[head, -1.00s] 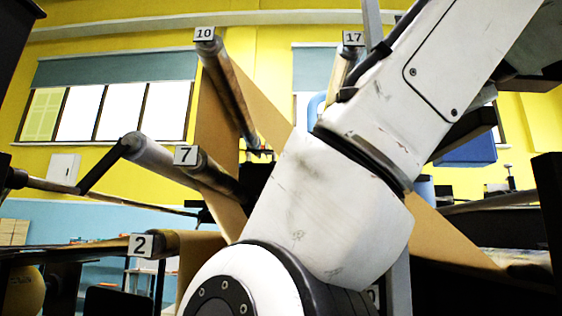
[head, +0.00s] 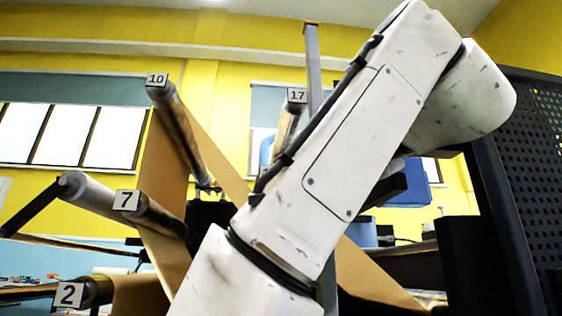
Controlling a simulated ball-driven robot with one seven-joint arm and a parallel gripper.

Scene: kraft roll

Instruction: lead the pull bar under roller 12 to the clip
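Brown kraft paper (head: 163,165) runs up from roller 2 (head: 88,291) past roller 7 (head: 150,213) and over roller 10 (head: 178,125). From there a strip slants down to the right, behind my arm. More kraft paper (head: 372,280) shows low, right of my arm. Roller 12, the pull bar and the clip cannot be made out. My white arm covers the middle of the view, and my gripper is not in the picture.
A grey upright post (head: 312,65) stands behind my arm. A black perforated panel (head: 535,160) and dark frame posts stand at the right. A crank-like bar (head: 35,208) sticks out at the left. A blue box (head: 408,188) is behind my arm.

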